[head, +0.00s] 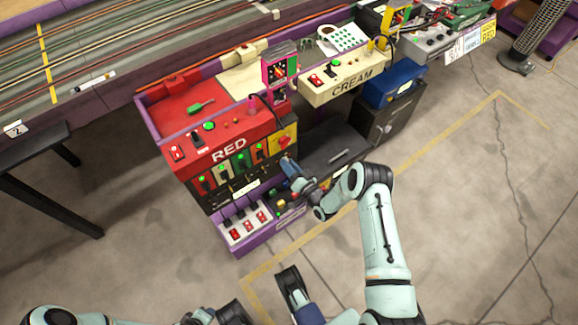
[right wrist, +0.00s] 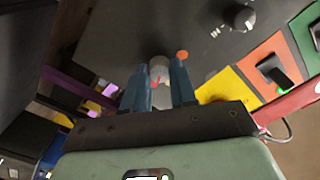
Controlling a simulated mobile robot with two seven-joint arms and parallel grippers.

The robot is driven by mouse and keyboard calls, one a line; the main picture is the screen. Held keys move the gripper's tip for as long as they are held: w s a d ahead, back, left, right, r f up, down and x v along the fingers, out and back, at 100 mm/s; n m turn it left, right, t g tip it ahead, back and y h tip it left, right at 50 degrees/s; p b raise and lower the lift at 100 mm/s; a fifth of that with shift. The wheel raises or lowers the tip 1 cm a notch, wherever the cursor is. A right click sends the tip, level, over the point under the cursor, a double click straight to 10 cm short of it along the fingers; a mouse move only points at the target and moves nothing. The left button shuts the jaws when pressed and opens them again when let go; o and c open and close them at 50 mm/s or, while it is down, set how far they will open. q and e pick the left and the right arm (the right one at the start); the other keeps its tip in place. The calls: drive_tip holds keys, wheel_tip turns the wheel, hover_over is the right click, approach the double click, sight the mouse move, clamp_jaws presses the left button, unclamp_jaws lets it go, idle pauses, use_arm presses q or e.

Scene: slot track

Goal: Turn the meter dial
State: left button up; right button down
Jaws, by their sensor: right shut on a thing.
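The meter dial is most likely the small pale grey knob with a red mark (right wrist: 158,70) on a dark panel in the right wrist view. My right gripper (right wrist: 160,88) is shut on it, with one blue-grey finger on each side. In the head view my right gripper (head: 289,168) reaches the dark lower front of the red console (head: 228,148), below its yellow panel. The knob is hidden there by the gripper.
A second knob (right wrist: 238,17) sits on the same dark panel. Coloured switch panels lie to the right in the wrist view. A cream console (head: 345,82) and blue box (head: 393,84) stand to the right. The floor in front is clear, with yellow tape (head: 400,155).

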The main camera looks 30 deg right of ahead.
use_arm(q)
drive_tip(key=shift+s+f, duration=0.3)
use_arm(e)
drive_tip(key=shift+m, duration=0.5)
use_arm(q)
drive_tip(key=shift+s, duration=0.1)
use_arm(e)
drive_tip(key=c, duration=0.9)
unclamp_jaws()
use_arm(q)
drive_tip(key=r+p, duration=0.1)
drive_tip(key=d+r+p, duration=0.1)
drive_tip(key=r, duration=0.2)
drive_tip(key=shift+w+d+r+p, duration=0.3)
drive_tip(key=shift+w+d+p, duration=0.05)
drive_tip(key=shift+w+p, duration=0.05)
use_arm(e)
drive_tip(key=s+d, duration=0.1)
drive_tip(key=s, duration=1.2)
drive_tip(key=shift+s, duration=0.25)
use_arm(q)
drive_tip(key=shift+h, duration=0.3)
